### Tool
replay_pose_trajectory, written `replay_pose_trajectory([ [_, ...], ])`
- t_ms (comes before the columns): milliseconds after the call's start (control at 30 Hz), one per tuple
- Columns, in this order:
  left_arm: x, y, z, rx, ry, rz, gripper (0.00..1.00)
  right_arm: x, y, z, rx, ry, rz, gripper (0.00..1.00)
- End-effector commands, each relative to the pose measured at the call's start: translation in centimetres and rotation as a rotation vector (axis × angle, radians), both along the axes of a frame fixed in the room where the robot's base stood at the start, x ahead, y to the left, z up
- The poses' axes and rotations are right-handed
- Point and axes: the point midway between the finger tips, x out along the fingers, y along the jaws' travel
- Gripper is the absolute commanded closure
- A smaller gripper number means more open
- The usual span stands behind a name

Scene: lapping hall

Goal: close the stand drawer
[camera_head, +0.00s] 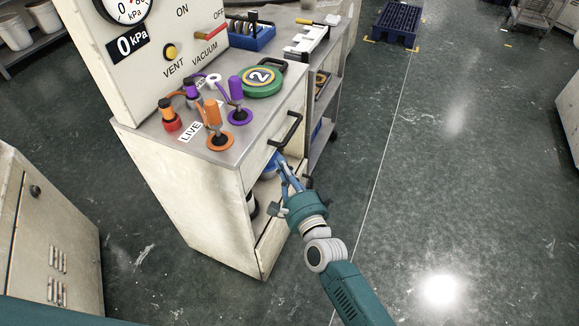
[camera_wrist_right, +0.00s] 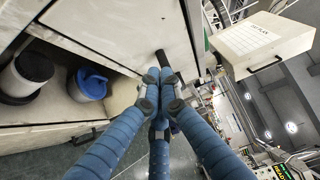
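The stand (camera_head: 205,215) is a pale cabinet with a grey top. Its drawer front (camera_head: 259,153) is just below the top edge and carries a black bar handle (camera_head: 287,132). I cannot tell for sure how far the drawer stands out; no wide gap shows. My right gripper (camera_head: 279,158) is in front of the drawer, just below the handle. In the right wrist view its blue fingers (camera_wrist_right: 160,80) come together at the tips, with the black handle (camera_wrist_right: 165,60) just beyond them. Nothing shows held; contact is unclear. My left gripper is out of view.
Below the drawer an open compartment holds a black-lidded white container (camera_wrist_right: 27,75) and a blue container (camera_wrist_right: 90,84). A green disc (camera_head: 262,82) and orange and purple fittings stand on top. A grey shelf cart (camera_head: 318,105) is behind.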

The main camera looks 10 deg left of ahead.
Motion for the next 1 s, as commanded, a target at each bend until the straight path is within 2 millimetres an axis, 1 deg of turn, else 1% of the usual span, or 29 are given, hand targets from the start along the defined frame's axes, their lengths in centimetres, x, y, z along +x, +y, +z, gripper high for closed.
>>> replay_pose_trajectory([
  [33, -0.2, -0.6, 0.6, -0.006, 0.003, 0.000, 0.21, -0.9, -0.4, 0.1, -0.002, 0.004, 0.001, 1.00],
  [100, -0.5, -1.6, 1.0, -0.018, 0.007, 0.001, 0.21, -1.8, -0.8, 0.1, -0.003, 0.003, 0.002, 1.00],
  [200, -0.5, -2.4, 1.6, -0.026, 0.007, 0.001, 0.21, -3.2, -1.5, 0.2, -0.001, 0.003, 0.001, 1.00],
  [267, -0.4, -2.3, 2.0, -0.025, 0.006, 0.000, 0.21, -4.1, -2.0, 0.1, -0.003, 0.004, 0.001, 1.00],
  [400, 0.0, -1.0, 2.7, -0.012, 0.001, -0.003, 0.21, -6.4, -3.1, 0.1, -0.002, 0.004, 0.002, 1.00],
  [500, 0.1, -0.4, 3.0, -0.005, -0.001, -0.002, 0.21, -7.6, -3.8, 0.0, -0.001, 0.003, 0.001, 1.00],
  [667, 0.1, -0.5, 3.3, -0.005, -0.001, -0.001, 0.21, -8.7, -4.4, 0.0, 0.000, 0.002, 0.000, 1.00],
  [867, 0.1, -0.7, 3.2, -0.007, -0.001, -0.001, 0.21, -8.9, -4.5, -0.1, 0.000, 0.001, 0.000, 1.00],
  [967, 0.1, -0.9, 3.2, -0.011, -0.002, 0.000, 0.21, -9.0, -4.8, -1.3, -0.037, 0.011, -0.001, 1.00],
  [1000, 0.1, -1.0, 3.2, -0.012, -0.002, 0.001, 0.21, -9.1, -5.0, -2.5, -0.073, 0.019, -0.001, 1.00],
])
